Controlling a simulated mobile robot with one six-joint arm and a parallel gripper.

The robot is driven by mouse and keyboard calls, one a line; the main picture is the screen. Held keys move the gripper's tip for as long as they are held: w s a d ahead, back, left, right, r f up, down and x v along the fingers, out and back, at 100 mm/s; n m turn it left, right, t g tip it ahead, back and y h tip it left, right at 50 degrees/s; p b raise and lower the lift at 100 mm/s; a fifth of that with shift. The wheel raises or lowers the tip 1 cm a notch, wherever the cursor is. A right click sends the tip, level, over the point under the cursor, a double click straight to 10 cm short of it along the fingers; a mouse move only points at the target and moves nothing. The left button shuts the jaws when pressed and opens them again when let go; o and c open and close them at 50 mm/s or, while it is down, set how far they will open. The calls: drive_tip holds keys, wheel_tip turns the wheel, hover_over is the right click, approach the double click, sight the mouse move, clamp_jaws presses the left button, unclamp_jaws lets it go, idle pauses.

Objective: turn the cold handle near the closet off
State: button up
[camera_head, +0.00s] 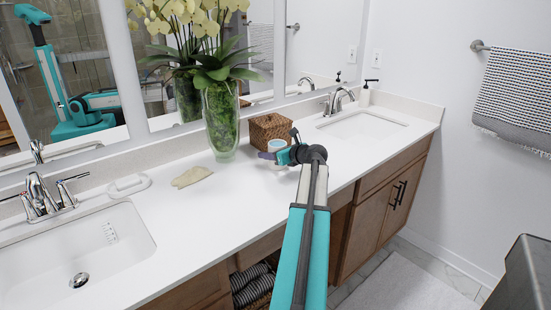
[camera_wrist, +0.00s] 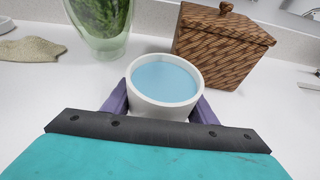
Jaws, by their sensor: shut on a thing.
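A chrome faucet (camera_head: 38,196) with a lever handle (camera_head: 72,179) on its right side stands behind the near-left sink (camera_head: 75,262). Another chrome faucet (camera_head: 340,97) stands behind the far-right sink (camera_head: 362,125); its handles are small in view. No closet is recognisable, so I cannot tell which cold handle is nearest it. I see no running water at either faucet. My gripper (camera_head: 276,154) is over the counter between the sinks, away from both faucets. Its purple fingers are shut around a white cup (camera_wrist: 165,103) with a pale blue top, also in the head view (camera_head: 277,144).
A woven basket box (camera_head: 270,129) and a glass vase (camera_head: 221,125) with flowers stand behind my gripper. A beige cloth-like piece (camera_head: 192,177) and a soap dish (camera_head: 128,185) lie to the left. A soap dispenser (camera_head: 365,96) is beside the far faucet. Mirrors line the wall.

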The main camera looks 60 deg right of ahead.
sight(272, 144)
drive_tip(key=shift+r, duration=0.5)
drive_tip(key=shift+r, duration=1.2)
drive_tip(key=shift+s+r, duration=0.1)
drive_tip(key=shift+s, duration=0.1)
drive_tip(key=shift+s+a+r, duration=0.25)
drive_tip(key=shift+s+a, duration=0.05)
drive_tip(key=shift+s, duration=2.25)
drive_tip(key=shift+s+a+r, duration=0.2)
drive_tip(key=shift+s+a, duration=0.05)
drive_tip(key=shift+s, duration=2.25)
drive_tip(key=shift+s+a+r, duration=0.25)
drive_tip(key=shift+s+a, duration=0.05)
drive_tip(key=shift+s, duration=2.25)
drive_tip(key=shift+s, duration=0.15)
